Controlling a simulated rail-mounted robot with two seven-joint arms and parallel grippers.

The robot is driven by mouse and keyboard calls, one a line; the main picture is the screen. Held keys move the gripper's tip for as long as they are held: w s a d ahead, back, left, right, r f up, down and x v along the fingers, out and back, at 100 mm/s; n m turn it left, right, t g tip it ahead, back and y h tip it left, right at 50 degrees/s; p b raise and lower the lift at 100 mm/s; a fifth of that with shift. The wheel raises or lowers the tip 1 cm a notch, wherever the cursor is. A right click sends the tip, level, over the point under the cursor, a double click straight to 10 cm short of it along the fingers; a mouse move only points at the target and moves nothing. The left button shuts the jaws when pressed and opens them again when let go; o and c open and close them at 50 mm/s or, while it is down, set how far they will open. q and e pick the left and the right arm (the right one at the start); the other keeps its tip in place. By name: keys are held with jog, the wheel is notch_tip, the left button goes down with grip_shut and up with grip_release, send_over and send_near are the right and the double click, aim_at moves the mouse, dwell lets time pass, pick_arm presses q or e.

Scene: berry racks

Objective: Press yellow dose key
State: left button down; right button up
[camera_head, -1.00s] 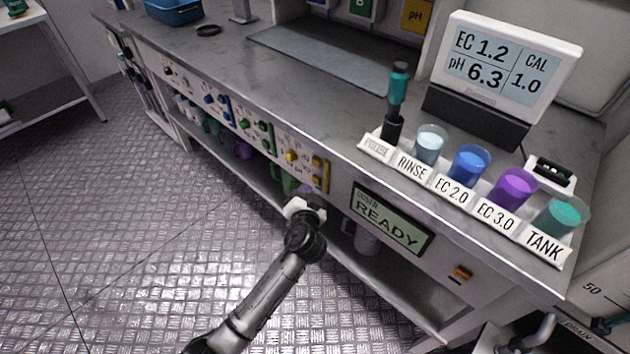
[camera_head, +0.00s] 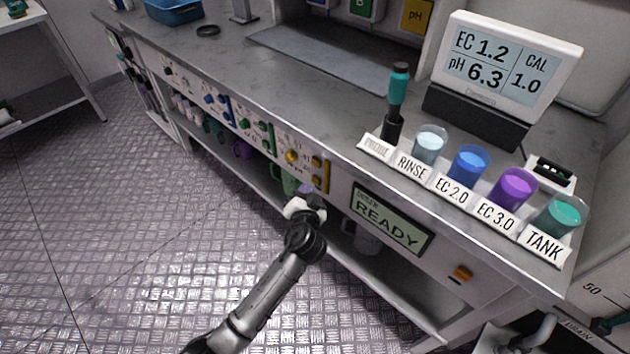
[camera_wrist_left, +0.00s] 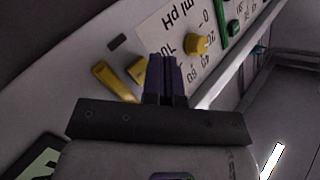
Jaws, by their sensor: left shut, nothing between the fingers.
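The yellow dose section is on the counter's front panel. It has a round yellow knob (camera_head: 292,156), which also shows in the left wrist view (camera_wrist_left: 199,44), and small yellow keys (camera_head: 316,161) to its right. In the left wrist view a yellow key (camera_wrist_left: 138,70) lies just left of my fingertips, with a longer yellow strip (camera_wrist_left: 115,82) beyond it. My left gripper (camera_head: 313,190) is shut and empty, just below the yellow section; its dark fingers (camera_wrist_left: 165,58) point at the panel. I cannot tell whether they touch it. My right gripper is not in view.
Green (camera_head: 245,123) and blue knobs sit further left on the panel. A display reading READY (camera_head: 390,219) is right of the yellow section. Labelled cups (camera_head: 470,163) and a meter (camera_head: 508,65) stand on the counter. A shelf runs below; the floor at left is clear.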

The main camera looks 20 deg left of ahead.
pick_arm(q)
jog(key=shift+w+d, duration=0.1)
jog(key=shift+w, duration=0.05)
jog(key=shift+w+d, duration=0.1)
jog(key=shift+w, duration=0.15)
jog(key=shift+w, duration=0.15)
dwell(0.5)
jog(key=shift+w+d+b, duration=0.15)
jog(key=shift+w+b, duration=0.1)
jog(key=shift+b, duration=0.1)
jog(key=shift+s, duration=0.1)
dwell(0.6)
jog(key=shift+s+a+p, duration=0.3)
jog(key=shift+s+p, duration=0.25)
jog(key=shift+s, duration=0.15)
